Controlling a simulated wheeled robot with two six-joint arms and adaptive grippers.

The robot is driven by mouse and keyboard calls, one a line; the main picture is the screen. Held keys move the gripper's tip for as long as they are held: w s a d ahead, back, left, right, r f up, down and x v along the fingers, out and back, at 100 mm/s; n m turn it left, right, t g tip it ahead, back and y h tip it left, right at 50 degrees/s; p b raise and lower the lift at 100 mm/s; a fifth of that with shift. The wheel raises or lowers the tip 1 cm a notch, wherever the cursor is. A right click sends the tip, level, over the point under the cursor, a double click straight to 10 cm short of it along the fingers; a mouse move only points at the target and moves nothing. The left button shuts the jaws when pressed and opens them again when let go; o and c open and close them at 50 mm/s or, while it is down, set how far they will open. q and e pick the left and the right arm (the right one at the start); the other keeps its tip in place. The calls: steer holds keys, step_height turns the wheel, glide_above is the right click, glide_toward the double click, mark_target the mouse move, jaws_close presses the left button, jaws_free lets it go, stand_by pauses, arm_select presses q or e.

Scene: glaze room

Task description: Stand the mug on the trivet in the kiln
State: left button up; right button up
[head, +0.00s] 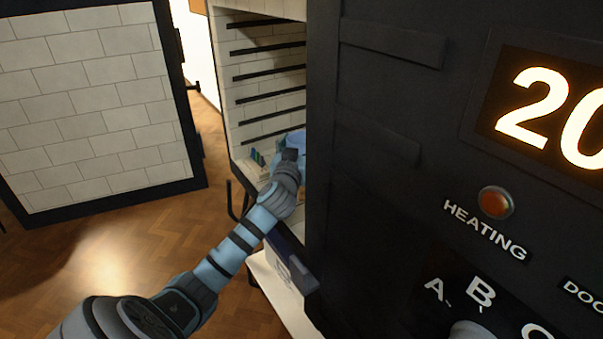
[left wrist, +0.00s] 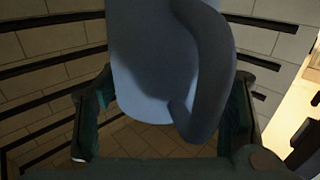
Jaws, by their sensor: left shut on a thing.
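A pale blue mug (head: 297,139) is just inside the open kiln (head: 240,100), partly hidden by the kiln's dark front. My left gripper (head: 287,158) reaches into the kiln and is shut on the mug. In the left wrist view, the mug (left wrist: 145,75) fills the middle between the two fingers of the left gripper (left wrist: 163,120), with its thick handle at the right. Whether the mug touches anything beneath it cannot be told. I cannot make out the trivet. My right gripper is not in view.
The kiln's brick-lined door (head: 90,115) stands open at the left. Dark bars (head: 270,72) line the chamber wall. The dark control panel (head: 420,170) closes off the right. Wooden floor (head: 130,240) is clear at lower left.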

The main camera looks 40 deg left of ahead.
arm_select(q)
step_height(320, 180, down, 6)
steer(key=shift+s+b, duration=0.1)
steer(key=shift+b, duration=1)
steer(key=shift+r, duration=0.1)
steer(key=o, duration=1.4)
steer(key=p+v, duration=0.1)
steer(key=v, duration=1.1)
steer(key=shift+d+p, duration=0.15)
steer(key=shift+p, duration=0.2)
